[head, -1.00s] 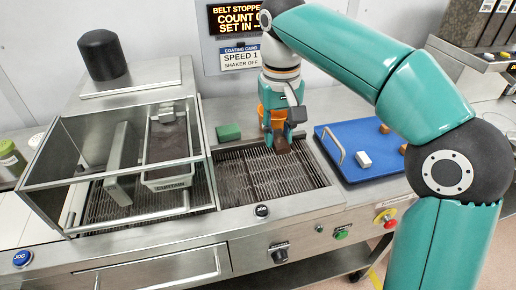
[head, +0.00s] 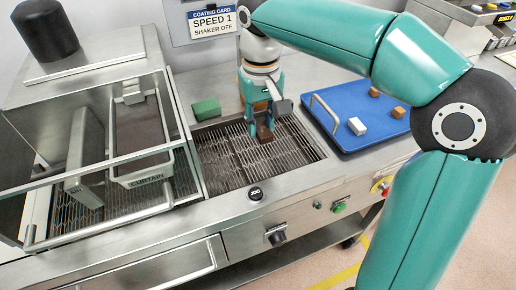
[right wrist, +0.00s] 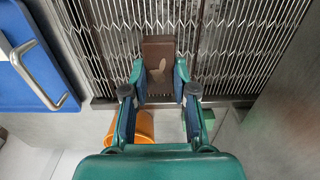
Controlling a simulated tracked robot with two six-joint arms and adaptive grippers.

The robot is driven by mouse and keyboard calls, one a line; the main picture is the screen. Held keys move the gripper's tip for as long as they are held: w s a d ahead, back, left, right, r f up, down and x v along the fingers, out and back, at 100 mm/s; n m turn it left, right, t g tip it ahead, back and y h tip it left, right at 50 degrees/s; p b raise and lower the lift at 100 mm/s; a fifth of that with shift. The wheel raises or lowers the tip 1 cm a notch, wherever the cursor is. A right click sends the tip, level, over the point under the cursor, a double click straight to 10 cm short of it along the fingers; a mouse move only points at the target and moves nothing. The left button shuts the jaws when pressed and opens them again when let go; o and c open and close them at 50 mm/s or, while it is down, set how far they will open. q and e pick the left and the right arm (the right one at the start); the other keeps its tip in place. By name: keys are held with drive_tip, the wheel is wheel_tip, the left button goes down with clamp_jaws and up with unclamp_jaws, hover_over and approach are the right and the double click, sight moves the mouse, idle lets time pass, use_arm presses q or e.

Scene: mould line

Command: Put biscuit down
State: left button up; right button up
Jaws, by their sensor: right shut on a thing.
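My right gripper (head: 264,128) is over the far right part of the wire mesh belt (head: 225,170). It is shut on a brown, block-shaped biscuit (head: 265,135). In the right wrist view, the biscuit (right wrist: 159,48) sits between the two fingertips (right wrist: 159,78), with the mesh behind it and a paler patch on its near face. I cannot tell whether the biscuit touches the belt. My left gripper is not in view.
A blue tray (head: 345,145) with a handle, a white block (head: 357,126) and brown cubes (head: 398,112) lies right of the belt. A green block (head: 206,109) stands behind it. A clear-walled coating enclosure (head: 170,195) stands left. The belt's front half is clear.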

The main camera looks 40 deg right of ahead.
sight(261, 153)
drive_tip(key=shift+f+b, duration=0.45)
drive_tip(key=shift+f, duration=2.8)
drive_tip(key=shift+f, duration=0.1)
drive_tip(key=o, duration=0.8)
drive_tip(key=shift+c, duration=0.2)
wheel_tip(261, 153, up, 12)
drive_tip(key=shift+r+p, duration=0.15)
drive_tip(key=shift+p, duration=1.1)
drive_tip(key=shift+s, duration=0.1)
